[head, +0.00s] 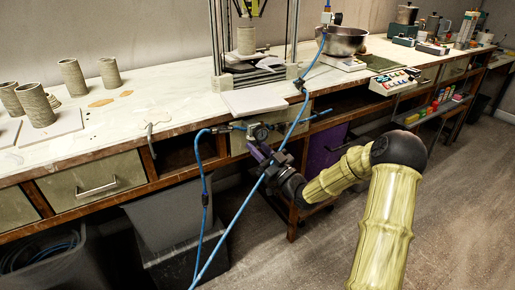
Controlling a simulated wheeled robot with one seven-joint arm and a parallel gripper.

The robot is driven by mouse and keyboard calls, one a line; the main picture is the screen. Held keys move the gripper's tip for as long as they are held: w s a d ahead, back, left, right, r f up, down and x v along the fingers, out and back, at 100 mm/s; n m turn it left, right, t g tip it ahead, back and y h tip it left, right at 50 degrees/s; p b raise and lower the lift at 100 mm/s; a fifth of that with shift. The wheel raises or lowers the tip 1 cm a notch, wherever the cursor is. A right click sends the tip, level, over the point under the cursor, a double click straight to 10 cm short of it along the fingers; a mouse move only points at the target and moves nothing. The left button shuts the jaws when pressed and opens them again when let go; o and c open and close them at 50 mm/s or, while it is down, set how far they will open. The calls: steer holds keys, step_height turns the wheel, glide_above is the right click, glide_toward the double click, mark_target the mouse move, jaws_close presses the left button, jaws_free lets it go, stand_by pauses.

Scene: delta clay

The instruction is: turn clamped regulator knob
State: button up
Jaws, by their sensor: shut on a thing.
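The regulator (261,132), with a small round gauge, is fixed at the front edge of the long workbench, below the press frame. Blue air hoses join it on both sides. My gripper (257,151) reaches it from the lower right, with its purple fingers just under the gauge. The fingers are shut on the regulator's knob, which they and the blue hose mostly hide. The knob's angle and the gauge reading are too small to tell.
A blue hose (245,208) hangs in front of my gripper and crosses it. Grey bins (165,220) stand below at left. The floor at right is clear.

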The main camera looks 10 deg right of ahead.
steer(key=o, duration=1)
steer(key=p+v, duration=0.1)
steer(key=v, duration=1.6)
steer(key=shift+s+d+p, duration=0.15)
steer(key=shift+s+p, duration=0.05)
steer(key=shift+p, duration=0.2)
